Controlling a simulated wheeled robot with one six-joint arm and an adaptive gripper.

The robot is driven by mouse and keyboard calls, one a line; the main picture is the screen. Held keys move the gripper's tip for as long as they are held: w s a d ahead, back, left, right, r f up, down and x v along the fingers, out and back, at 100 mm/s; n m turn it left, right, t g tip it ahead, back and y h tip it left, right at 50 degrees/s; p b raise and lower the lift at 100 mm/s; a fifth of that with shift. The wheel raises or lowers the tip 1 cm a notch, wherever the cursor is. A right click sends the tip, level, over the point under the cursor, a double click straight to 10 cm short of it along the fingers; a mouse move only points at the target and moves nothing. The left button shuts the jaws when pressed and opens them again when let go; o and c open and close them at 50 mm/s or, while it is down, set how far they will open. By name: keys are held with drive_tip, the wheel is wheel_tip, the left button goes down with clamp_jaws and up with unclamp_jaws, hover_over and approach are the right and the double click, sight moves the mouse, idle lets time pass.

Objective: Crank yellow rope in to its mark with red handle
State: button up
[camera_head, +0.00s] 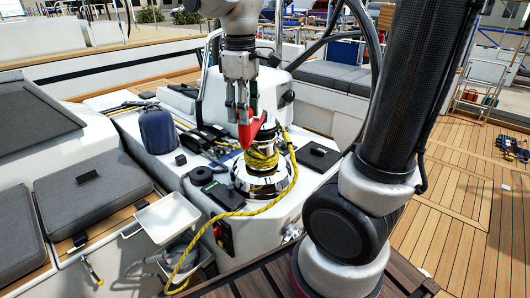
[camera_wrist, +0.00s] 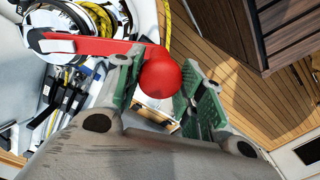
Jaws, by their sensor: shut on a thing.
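The red handle (camera_head: 250,131) sits over the top of the chrome winch (camera_head: 262,186). Yellow rope (camera_head: 262,158) is wrapped in several turns around the winch drum. One length runs over the front edge of the console and hangs down; another rises behind the winch at the right. I cannot make out a mark on the rope. My gripper (camera_head: 241,118) points down and is shut on the handle's knob. In the wrist view, the round red knob (camera_wrist: 160,76) lies between my green-padded fingers, and the flat red arm (camera_wrist: 92,47) reaches left toward the winch.
A dark blue container (camera_head: 158,131) stands left on the white console. A black flat device (camera_head: 223,196) lies beside the winch, and a small black box (camera_head: 318,155) is to its right. A white tray (camera_head: 166,219) is at lower left. Open wooden deck (camera_head: 460,220) lies at right.

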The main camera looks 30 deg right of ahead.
drive_tip(key=shift+w+a+m, duration=0.4)
drive_tip(key=shift+w+a, duration=0.1)
drive_tip(key=shift+a, duration=0.05)
drive_tip(key=o, duration=1.3)
drive_tip(key=shift+o, duration=0.3)
drive_tip(key=o, duration=0.3)
drive_tip(key=shift+r, duration=4.5)
